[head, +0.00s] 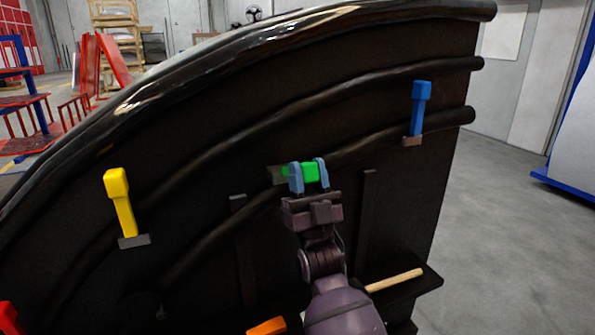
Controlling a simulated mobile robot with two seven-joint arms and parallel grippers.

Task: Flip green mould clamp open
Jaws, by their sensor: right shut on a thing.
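The green mould clamp (311,172) is on the dark curved mould, near the middle of the head view. It lies sideways, with a grey base plate (277,175) at its left end. My right gripper (309,176) reaches up from below, and its two blue-grey fingers are shut on the green clamp, one on each side. The fingers hide part of the clamp. My left gripper does not show.
The dark mould (330,100) fills the middle. A yellow clamp (119,200) stands at left, a blue clamp (419,105) at upper right. Red (8,318) and orange (267,326) pieces show at the bottom. A wooden-handled tool (396,280) lies on a ledge at lower right.

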